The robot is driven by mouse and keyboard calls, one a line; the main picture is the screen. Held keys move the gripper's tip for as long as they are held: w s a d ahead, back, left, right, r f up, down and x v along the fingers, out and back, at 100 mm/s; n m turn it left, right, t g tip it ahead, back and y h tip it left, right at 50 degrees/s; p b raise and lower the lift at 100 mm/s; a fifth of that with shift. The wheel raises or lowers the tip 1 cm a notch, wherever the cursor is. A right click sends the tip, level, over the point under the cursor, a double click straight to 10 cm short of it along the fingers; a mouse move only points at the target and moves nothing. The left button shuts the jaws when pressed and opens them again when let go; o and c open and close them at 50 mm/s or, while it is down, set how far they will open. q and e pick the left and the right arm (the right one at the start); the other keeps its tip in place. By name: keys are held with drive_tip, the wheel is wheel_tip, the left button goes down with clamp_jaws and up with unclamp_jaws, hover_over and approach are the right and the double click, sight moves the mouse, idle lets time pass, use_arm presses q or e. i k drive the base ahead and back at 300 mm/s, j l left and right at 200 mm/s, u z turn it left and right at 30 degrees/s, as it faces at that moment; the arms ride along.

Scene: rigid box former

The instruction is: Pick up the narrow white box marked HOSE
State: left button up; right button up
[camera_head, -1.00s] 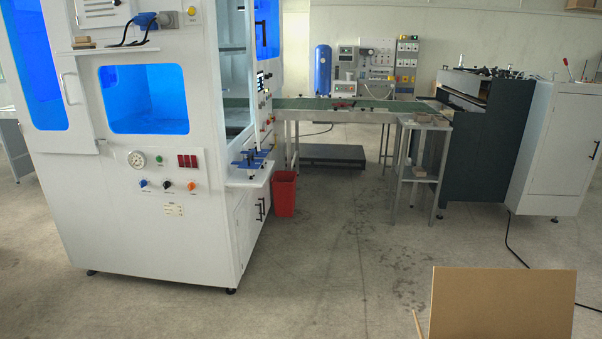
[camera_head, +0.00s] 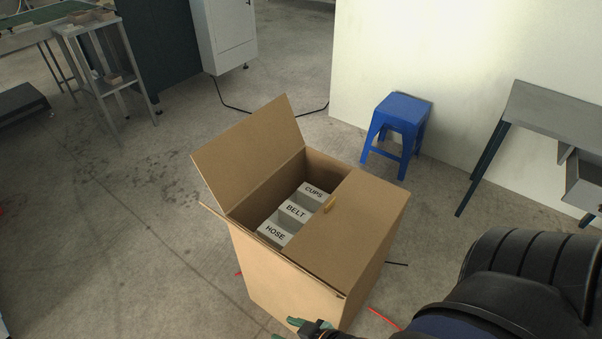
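The narrow white box marked HOSE (camera_head: 275,233) stands inside a tall open cardboard carton (camera_head: 262,271). It is the nearest of three white boxes in a row, its label facing up. The box marked BELT (camera_head: 296,210) and the box marked CUPS (camera_head: 313,191) stand behind it, with darker gaps between them. My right gripper (camera_head: 288,329) shows only in part at the bottom edge, low in front of the carton, with greenish fingertips. It is clear of the HOSE box, and its opening is hard to judge. My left gripper is out of view.
One carton flap (camera_head: 250,150) stands up at the left; another flap (camera_head: 357,222) covers the right part of the opening. A blue stool (camera_head: 402,112) stands behind, a grey table (camera_head: 552,115) at the right. The floor left of the carton is clear.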

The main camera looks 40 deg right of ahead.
sight(273, 235)
drive_tip(key=i+j+z, duration=0.1)
drive_tip(key=z, duration=0.25)
drive_tip(key=j+z, duration=0.3)
drive_tip(key=i+j+z, duration=0.1)
drive_tip(key=j+z, duration=0.25)
drive_tip(key=l, duration=0.1)
